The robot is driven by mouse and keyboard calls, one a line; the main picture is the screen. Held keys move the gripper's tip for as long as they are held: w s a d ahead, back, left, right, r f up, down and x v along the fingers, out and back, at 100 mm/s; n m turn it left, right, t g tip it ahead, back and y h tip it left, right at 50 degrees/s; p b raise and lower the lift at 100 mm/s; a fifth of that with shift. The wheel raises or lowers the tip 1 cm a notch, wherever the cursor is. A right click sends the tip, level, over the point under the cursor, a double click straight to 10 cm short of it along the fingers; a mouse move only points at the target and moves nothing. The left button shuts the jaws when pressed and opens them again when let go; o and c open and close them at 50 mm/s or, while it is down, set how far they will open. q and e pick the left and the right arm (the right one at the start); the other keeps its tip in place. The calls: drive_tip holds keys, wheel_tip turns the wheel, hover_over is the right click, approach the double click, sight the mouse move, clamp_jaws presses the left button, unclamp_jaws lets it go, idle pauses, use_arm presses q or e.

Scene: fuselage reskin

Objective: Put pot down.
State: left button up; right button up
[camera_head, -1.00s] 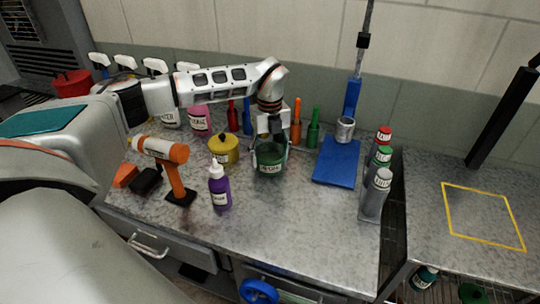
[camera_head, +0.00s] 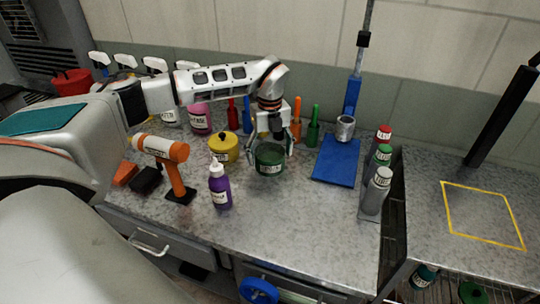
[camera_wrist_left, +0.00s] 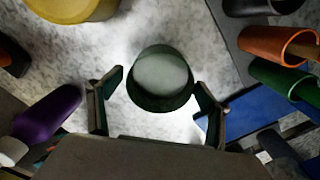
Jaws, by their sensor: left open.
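A dark green pot (camera_head: 270,159) with a white label stands on the grey speckled bench. In the left wrist view the pot (camera_wrist_left: 160,82) shows from above, with a pale round top. My left gripper (camera_head: 270,150) is open at the pot. Its two fingers (camera_wrist_left: 158,100) stand apart on either side of the pot, with a gap visible between each finger and the pot's wall. My right gripper is in neither view.
A yellow pot (camera_head: 223,147) and a purple bottle (camera_head: 220,188) stand left of the green pot. A blue mat (camera_head: 337,160) and several spray cans (camera_head: 376,190) are to the right. Coloured tubes (camera_head: 296,125) stand behind. The front of the bench (camera_head: 285,225) is clear.

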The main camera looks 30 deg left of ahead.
use_arm(q)
wheel_tip(320, 180, up, 12)
drive_tip(key=b, duration=0.1)
drive_tip(key=shift+f, duration=0.2)
idle(0.5)
